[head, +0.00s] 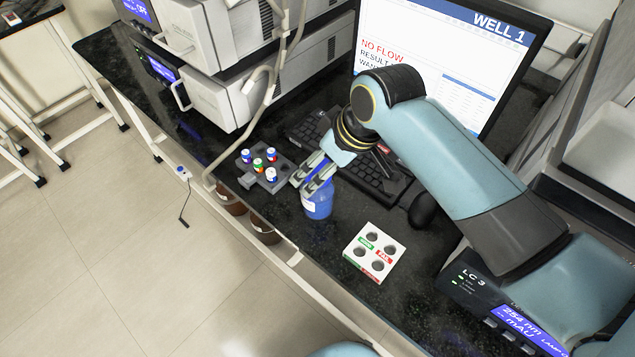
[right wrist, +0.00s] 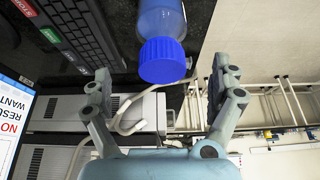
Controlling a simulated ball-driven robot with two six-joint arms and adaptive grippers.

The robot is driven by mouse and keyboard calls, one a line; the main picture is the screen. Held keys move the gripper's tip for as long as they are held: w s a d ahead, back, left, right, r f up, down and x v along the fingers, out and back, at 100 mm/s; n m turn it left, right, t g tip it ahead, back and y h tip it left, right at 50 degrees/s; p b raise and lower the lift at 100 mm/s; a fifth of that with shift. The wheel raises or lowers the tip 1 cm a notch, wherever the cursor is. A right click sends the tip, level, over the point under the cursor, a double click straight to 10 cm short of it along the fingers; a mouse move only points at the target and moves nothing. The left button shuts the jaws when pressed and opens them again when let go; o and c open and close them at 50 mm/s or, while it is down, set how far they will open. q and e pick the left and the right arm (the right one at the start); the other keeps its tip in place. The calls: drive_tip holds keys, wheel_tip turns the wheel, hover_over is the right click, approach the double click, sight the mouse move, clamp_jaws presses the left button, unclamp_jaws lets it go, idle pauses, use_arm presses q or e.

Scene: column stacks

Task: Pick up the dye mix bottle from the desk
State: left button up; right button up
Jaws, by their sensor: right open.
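The dye mix bottle (head: 318,204), a blue bottle, stands on the dark desk (head: 320,235) near its front edge. My right gripper (head: 309,184) is at the bottle's upper part in the head view and partly hides it. In the right wrist view the bottle's blue cap (right wrist: 163,60) lies ahead of the open fingers (right wrist: 163,82), roughly midway between them. The fingers do not close on the bottle. My left gripper is not in view.
A grey rack (head: 267,170) with several small capped vials stands left of the bottle. A white block (head: 372,252) with holes stands to its right. A keyboard (head: 372,178), mouse (head: 422,211) and monitor (head: 450,60) are behind. Brown bottles (head: 264,229) hang below the desk's edge.

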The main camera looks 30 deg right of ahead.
drive_tip(key=x, duration=0.8)
drive_tip(key=shift+s+a, duration=0.1)
drive_tip(key=shift+s, duration=0.1)
drive_tip(key=c, duration=1.6)
drive_tip(key=shift+c, duration=0.8)
drive_tip(key=shift+r, duration=0.15)
